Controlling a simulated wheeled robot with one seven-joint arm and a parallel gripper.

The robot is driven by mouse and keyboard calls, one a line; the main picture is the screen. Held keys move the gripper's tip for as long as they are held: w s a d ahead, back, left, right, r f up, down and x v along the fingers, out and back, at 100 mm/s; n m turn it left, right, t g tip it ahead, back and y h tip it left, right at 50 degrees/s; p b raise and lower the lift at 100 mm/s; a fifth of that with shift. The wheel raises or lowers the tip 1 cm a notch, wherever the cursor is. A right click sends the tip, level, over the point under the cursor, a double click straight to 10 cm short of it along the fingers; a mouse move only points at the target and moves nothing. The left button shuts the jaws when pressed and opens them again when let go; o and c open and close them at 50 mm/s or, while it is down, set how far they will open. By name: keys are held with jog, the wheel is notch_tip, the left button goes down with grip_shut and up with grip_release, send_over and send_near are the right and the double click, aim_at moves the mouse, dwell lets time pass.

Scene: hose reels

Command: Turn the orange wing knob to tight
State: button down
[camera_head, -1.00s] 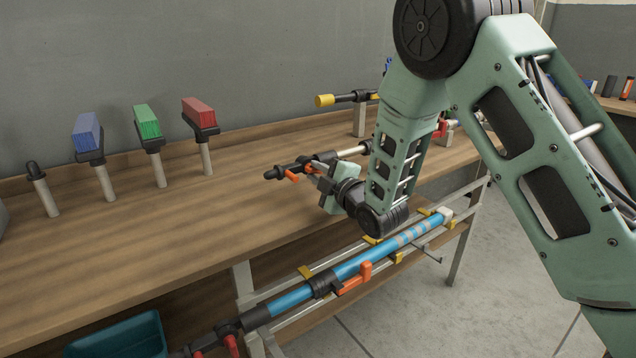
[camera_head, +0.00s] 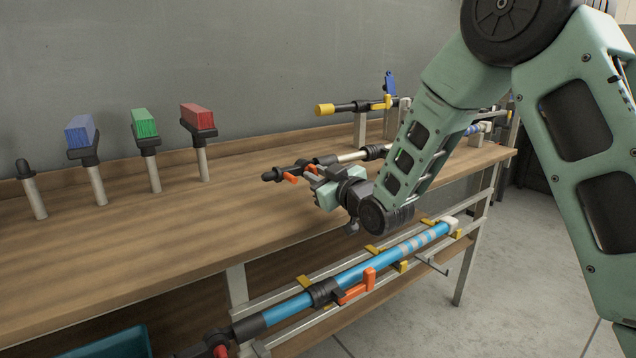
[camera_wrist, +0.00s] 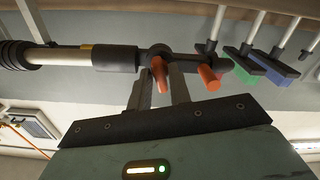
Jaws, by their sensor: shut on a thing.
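A dark fitting (camera_head: 285,174) on a pale pole (camera_head: 352,156) lies above the bench and carries two orange parts. One is an orange wing knob (camera_head: 312,168), also in the wrist view (camera_wrist: 158,72), where it sits between my fingers. The other orange part (camera_head: 290,178) stands to its left in the head view, and to its right in the wrist view (camera_wrist: 209,77), outside my fingers. My gripper (camera_head: 312,176) is shut on the orange wing knob; its fingertips also show in the wrist view (camera_wrist: 160,78). The knob's far side and any tightness marking are hidden.
A blue pole (camera_head: 350,277) with an orange handle (camera_head: 357,287) lies on a rail below the bench's (camera_head: 150,250) front edge. Blue (camera_head: 80,130), green (camera_head: 144,123) and red (camera_head: 198,116) blocks stand on posts to the left. A yellow-tipped pole (camera_head: 345,107) is behind my forearm.

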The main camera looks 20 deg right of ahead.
jog(key=shift+f+m+b, duration=0.1)
jog(key=shift+m+b, duration=0.4)
jog(key=shift+m, duration=1.1)
jog(key=c, duration=1.5)
grip_release()
jog(key=b+v, duration=0.4)
jog(key=v, duration=0.8)
jog(key=shift+f, duration=0.15)
jog(key=shift+s+b, duration=0.15)
jog(key=shift+b, duration=0.55)
